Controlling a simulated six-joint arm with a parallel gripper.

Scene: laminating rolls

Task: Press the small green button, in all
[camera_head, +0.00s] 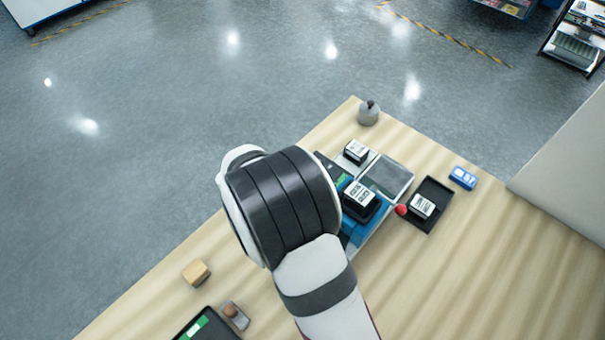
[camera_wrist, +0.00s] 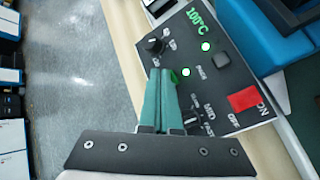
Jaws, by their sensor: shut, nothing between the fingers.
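In the wrist view a black control panel (camera_wrist: 225,105) carries a lit green 100°C readout (camera_wrist: 201,21). A small dark green button (camera_wrist: 175,76) shows beside my fingertips, partly covered by them. I cannot tell whether the fingertips touch the button. In the head view my arm hides the gripper and most of the panel.
The panel also has a black knob (camera_wrist: 154,45), a grey square button (camera_wrist: 221,60) and a red switch (camera_wrist: 243,100). In the head view a blue machine (camera_head: 355,232) adjoins labelled blocks and a black tray (camera_head: 440,189). The wooden table (camera_head: 480,260) is clear at the front right.

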